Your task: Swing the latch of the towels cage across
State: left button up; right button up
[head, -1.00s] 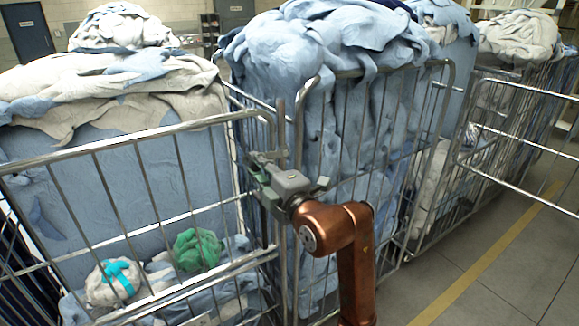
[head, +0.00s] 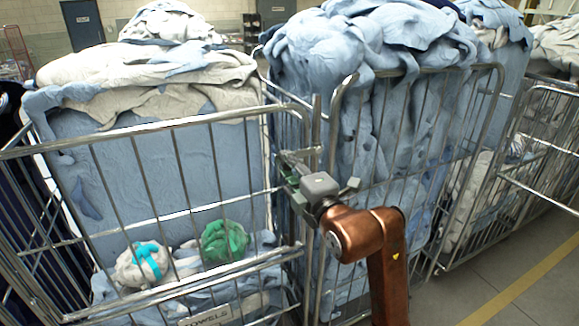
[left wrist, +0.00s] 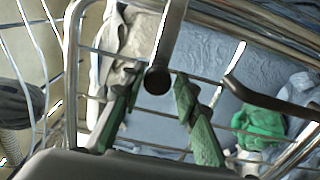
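The towels cage (head: 150,123) is the left wire cage in the head view, with a towels sign (head: 207,315) low on its front. A grey metal latch piece (head: 303,152) shows by the post at its right front corner. My left gripper (head: 308,178) is at that corner, just below the latch piece. The left wrist view shows its green fingers (left wrist: 158,92) apart, with a round bar end between them. I cannot tell whether they touch it. The gripper partly hides the latch. My right gripper is not in view.
A second cage (head: 420,150) heaped with blue cloth stands close on the right, and more cages stand beyond it. A green bundle (head: 224,239) and a white bundle with a teal band (head: 142,264) lie inside the towels cage. Open floor (head: 480,285) is at the lower right.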

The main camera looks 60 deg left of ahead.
pick_arm(q)
jog(key=shift+o, duration=1.1)
jog(key=shift+d, duration=0.1)
jog(key=d, duration=1.2)
jog(key=shift+s, duration=0.3)
